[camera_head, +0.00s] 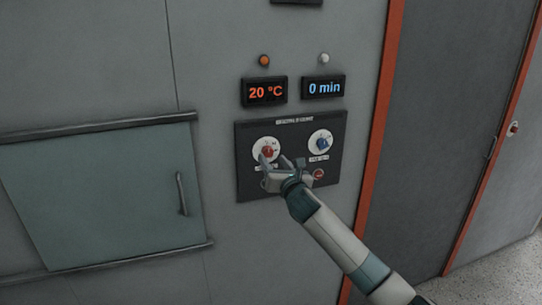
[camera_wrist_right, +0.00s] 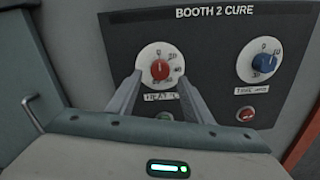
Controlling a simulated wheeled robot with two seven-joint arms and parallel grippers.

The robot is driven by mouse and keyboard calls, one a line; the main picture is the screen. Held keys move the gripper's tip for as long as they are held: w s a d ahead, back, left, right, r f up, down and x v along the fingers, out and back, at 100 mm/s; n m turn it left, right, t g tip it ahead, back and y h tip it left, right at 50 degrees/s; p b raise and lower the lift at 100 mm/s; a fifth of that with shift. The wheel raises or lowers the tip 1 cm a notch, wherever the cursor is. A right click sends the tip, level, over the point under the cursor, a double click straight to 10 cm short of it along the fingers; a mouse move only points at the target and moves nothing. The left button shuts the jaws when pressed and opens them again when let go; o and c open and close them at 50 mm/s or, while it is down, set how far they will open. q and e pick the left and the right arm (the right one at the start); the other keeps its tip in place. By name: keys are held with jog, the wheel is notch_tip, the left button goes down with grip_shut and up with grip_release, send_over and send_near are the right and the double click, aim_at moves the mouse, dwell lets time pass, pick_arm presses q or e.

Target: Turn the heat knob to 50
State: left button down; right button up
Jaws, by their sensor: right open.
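The heat knob is red on a white dial; it shows on the left of the dark panel in the head view (camera_head: 268,151) and in the right wrist view (camera_wrist_right: 160,69). Its label below reads HEAT, partly covered by a finger. The orange display (camera_head: 265,92) above it reads 20 °C. My right gripper (camera_head: 272,163) is at the panel just below the knob; in the right wrist view its two fingers (camera_wrist_right: 160,88) are open, one on each side below the knob. I cannot tell whether they touch the dial. My left gripper is not in view.
The blue time knob (camera_head: 322,143) sits right of the heat knob, under a display (camera_head: 323,88) reading 0 min. A red button (camera_head: 318,174) is below it. A sliding hatch with a handle (camera_head: 181,194) is at left. An orange door frame (camera_head: 376,130) stands at right.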

aim_at(268, 152)
jog(key=shift+x, duration=1.3)
jog(key=c, duration=1.1)
